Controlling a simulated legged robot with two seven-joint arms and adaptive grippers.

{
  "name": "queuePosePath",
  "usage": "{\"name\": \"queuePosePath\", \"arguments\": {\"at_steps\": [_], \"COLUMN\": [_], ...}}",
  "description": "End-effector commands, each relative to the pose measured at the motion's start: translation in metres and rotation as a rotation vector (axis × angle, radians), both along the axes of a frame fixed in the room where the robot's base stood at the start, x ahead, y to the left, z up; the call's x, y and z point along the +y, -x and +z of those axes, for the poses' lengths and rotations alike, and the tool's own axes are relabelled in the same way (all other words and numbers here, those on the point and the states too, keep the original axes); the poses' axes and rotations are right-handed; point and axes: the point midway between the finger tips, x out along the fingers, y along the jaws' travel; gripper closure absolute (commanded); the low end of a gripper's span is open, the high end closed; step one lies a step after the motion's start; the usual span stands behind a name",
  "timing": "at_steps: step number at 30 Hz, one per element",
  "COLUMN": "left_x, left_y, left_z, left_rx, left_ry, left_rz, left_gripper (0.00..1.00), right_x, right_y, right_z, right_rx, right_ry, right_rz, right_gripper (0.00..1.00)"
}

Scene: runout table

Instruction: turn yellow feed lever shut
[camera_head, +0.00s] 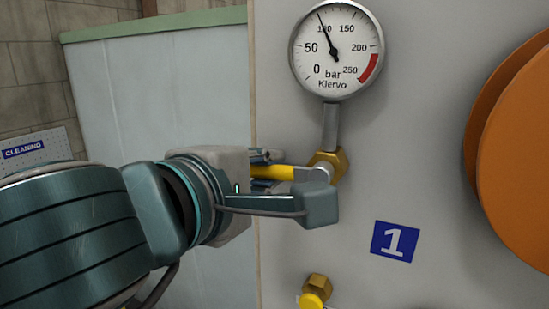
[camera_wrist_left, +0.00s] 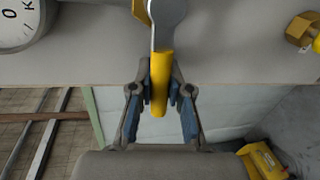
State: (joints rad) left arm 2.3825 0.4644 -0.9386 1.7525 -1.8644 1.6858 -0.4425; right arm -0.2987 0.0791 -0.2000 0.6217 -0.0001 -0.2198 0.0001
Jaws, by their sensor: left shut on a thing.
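The yellow feed lever (camera_head: 272,172) sticks out to the left from a brass fitting (camera_head: 328,161) below the pressure gauge, roughly level. My left gripper (camera_head: 290,185) comes in from the left and is shut on the lever. In the left wrist view the lever (camera_wrist_left: 160,85) lies between the two blue-padded fingers of the gripper (camera_wrist_left: 160,92). Part of the lever is hidden by the fingers in the head view. My right gripper is not in view.
A round gauge (camera_head: 337,48) sits above the fitting, its needle near 100 bar. A blue label "1" (camera_head: 395,242), a lower brass fitting with a yellow end (camera_head: 315,290) and a large orange disc (camera_head: 515,145) are on or before the grey panel.

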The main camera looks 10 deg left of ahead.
Motion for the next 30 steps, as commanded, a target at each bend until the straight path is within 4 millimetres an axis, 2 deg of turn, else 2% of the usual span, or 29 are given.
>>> {"name": "queuePosePath", "arguments": {"at_steps": [1, 7, 24, 25, 27, 28, 30], "left_x": [-0.0004, -0.0005, -0.0014, -0.0015, -0.0015, -0.0013, -0.0010], "left_y": [0.0040, 0.0041, 0.0041, 0.0041, 0.0036, 0.0031, 0.0014], "left_z": [0.0069, 0.0090, 0.0079, 0.0078, 0.0076, 0.0074, 0.0068], "left_rx": [-0.017, -0.037, -0.045, -0.045, -0.044, -0.043, -0.040], "left_ry": [-0.018, -0.084, -0.117, -0.117, -0.117, -0.117, -0.117], "left_rz": [-0.004, -0.004, -0.007, -0.007, -0.006, -0.006, -0.004], "left_gripper": [1.00, 1.00, 1.00, 0.79, 0.62, 0.58, 0.58], "right_x": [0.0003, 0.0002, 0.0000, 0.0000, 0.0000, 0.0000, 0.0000], "right_y": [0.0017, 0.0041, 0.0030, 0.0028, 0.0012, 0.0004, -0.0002], "right_z": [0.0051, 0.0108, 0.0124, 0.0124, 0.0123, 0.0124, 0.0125], "right_rx": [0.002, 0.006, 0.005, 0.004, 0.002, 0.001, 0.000], "right_ry": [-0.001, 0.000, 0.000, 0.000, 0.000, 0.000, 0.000], "right_rz": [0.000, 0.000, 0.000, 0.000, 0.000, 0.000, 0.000], "right_gripper": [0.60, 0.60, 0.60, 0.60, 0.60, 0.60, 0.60]}}
